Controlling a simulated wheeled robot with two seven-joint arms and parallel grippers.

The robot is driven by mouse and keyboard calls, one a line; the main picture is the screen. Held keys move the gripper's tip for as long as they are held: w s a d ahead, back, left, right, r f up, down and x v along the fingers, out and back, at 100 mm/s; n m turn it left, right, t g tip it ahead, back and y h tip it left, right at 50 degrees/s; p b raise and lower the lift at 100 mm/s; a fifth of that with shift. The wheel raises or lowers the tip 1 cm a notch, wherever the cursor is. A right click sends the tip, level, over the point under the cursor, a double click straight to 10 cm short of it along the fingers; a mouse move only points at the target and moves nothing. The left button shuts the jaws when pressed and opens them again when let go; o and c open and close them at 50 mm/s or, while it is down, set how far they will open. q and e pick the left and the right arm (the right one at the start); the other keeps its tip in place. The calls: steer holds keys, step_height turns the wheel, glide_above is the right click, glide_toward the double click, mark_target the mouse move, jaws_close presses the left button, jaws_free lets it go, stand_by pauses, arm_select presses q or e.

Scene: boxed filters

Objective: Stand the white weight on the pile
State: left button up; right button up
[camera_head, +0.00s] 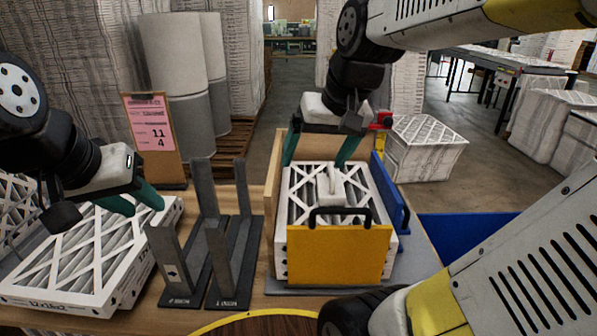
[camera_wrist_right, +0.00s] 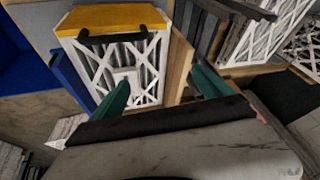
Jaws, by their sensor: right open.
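The white weight (camera_head: 334,188) is upright on top of the pile of white-framed filters (camera_head: 300,205); in the right wrist view the weight (camera_wrist_right: 124,74) shows partly, near one fingertip. The pile stands between a yellow front panel (camera_head: 338,254), a blue side panel and wooden panels. My right gripper (camera_head: 320,150) is open above the far part of the pile, with its green fingers apart and nothing held. Its fingers (camera_wrist_right: 161,77) also show in the wrist view. My left gripper (camera_head: 146,208) is open and empty over the filters at the left.
Two dark grey upright racks (camera_head: 231,255) stand between the left filters (camera_head: 80,255) and the pile. A clipboard sign (camera_head: 152,138) stands behind them. A blue bin (camera_head: 455,232) lies to the right. A wrapped filter stack (camera_head: 425,150) is on the floor beyond.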

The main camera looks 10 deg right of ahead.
steer(key=s+a+f+t, duration=0.1)
steer(key=s+a, duration=0.1)
steer(key=s, duration=0.3)
steer(key=shift+s+a+f+n+t, duration=0.25)
steer(key=shift+s+f+n+t, duration=0.05)
steer(key=shift+s+n, duration=0.1)
